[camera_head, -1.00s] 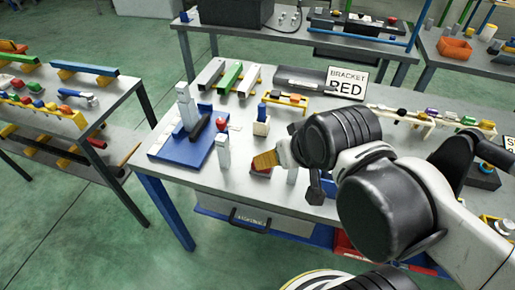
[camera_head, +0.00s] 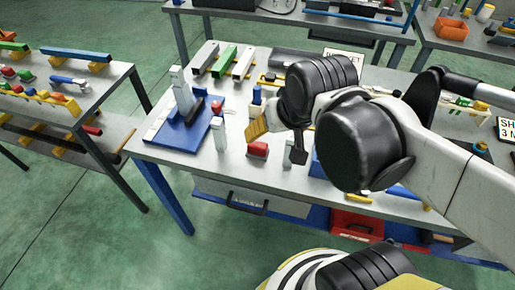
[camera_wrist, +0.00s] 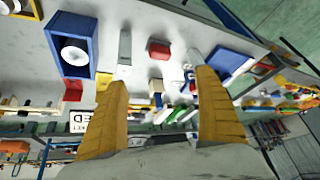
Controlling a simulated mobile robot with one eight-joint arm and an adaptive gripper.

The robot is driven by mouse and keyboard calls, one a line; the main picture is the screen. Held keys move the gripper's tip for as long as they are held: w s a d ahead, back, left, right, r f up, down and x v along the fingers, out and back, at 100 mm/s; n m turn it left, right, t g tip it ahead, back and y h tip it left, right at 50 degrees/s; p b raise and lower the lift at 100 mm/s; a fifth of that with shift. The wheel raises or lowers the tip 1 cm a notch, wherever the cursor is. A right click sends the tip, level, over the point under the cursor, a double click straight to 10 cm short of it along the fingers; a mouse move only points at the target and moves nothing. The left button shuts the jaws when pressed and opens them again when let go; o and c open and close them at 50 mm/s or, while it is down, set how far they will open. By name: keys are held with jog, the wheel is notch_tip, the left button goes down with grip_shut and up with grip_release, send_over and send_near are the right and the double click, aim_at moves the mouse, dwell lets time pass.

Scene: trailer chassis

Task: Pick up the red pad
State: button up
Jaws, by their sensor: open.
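The red pad (camera_head: 257,149) appears to be a small red block on the grey workbench (camera_head: 185,158), between two upright light-grey posts. In the wrist view a red block (camera_wrist: 159,50) that looks like the same pad lies beyond the gap between the fingers. My gripper (camera_head: 257,128) shows yellow fingers just above the pad in the head picture. In the wrist view my gripper (camera_wrist: 160,75) is open, its two yellow fingers wide apart with nothing between them. The exact height above the pad is hard to tell.
A light-grey post (camera_head: 219,136) stands left of the pad and another (camera_head: 288,150) stands right of it. A blue fixture (camera_head: 181,132) with a tall grey column lies further left. A red bin (camera_head: 357,225) is below the bench. A side bench (camera_head: 100,82) stands at left.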

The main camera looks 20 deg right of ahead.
jog(key=w+f+m+g, duration=0.2)
jog(key=w+m+g, duration=0.1)
jog(key=w, duration=0.3)
jog(key=m+g+p, duration=0.2)
jog(key=m+g, duration=0.1)
send_near(258, 144)
jog(key=shift+a+f+b, duration=0.2)
jog(key=shift+a+b, duration=0.1)
notch_tip(258, 144, down, 6)
jog(key=shift+r+b, duration=0.15)
jog(key=shift+b, duration=0.85)
jog(key=f+b, duration=0.2)
jog(key=f, duration=0.3)
jog(key=shift+d+f+b, duration=0.2)
jog(key=shift+d+b, duration=0.05)
jog(key=shift+b, duration=0.15)
jog(key=shift+s+r, duration=0.1)
jog(key=c, duration=1.4)
notch_tip(258, 144, up, 10)
jog(key=p, duration=0.4)
jog(key=shift+c, duration=0.2)
